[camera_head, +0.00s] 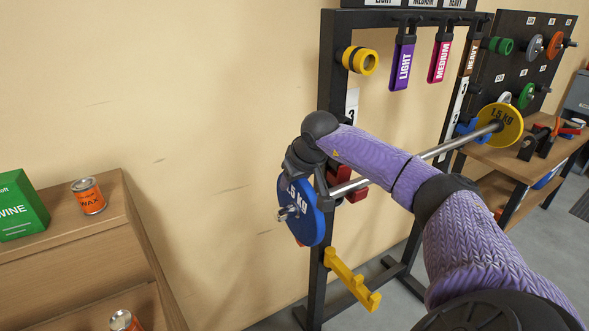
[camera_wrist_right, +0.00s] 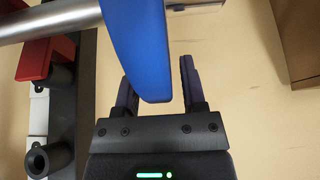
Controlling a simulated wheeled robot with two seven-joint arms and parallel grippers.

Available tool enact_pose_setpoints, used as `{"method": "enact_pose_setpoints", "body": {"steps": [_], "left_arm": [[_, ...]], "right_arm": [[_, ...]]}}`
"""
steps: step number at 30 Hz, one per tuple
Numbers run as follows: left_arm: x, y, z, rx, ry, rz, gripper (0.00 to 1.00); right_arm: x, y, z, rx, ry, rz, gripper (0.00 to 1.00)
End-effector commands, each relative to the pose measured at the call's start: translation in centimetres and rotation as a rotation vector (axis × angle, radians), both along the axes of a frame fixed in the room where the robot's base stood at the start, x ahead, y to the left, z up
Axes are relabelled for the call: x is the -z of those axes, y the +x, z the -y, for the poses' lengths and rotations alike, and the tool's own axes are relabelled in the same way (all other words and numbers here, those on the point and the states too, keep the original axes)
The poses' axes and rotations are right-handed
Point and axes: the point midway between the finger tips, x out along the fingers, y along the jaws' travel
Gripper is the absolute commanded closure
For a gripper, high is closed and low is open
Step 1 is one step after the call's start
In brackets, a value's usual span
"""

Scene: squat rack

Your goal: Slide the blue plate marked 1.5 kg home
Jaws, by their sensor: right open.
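The blue plate (camera_head: 311,222), its marking partly hidden but ending in "5 kg", hangs upright on the left end of the silver barbell (camera_head: 432,152). The thin end of the bar sticks out through its near face. My right gripper (camera_head: 303,163) is at the plate's upper edge, and its fingertips are hard to make out in the head view. In the right wrist view the blue plate (camera_wrist_right: 148,55) stands between the two open fingers (camera_wrist_right: 158,78), with a gap on the right side. The left gripper is not in view.
The bar rests on the black rack (camera_head: 332,85) near a red holder (camera_head: 355,188). A yellow plate (camera_head: 500,124) marked 1.5 kg is on its far end. A yellow hook (camera_head: 350,280) juts out below. A wooden cabinet (camera_head: 60,253) with tins stands left.

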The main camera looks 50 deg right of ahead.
Motion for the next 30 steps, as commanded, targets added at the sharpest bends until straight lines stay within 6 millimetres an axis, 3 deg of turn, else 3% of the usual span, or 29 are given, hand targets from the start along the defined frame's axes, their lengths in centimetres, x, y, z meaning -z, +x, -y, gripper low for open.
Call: {"method": "enact_pose_setpoints", "body": {"steps": [13, 30], "left_arm": [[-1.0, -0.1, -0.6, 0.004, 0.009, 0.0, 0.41], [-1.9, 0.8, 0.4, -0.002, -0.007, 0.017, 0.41]], "right_arm": [[-1.1, -0.5, -0.1, 0.0, -0.001, 0.0, 0.47], [-2.3, -1.1, -0.3, -0.001, -0.001, 0.001, 0.47]]}}
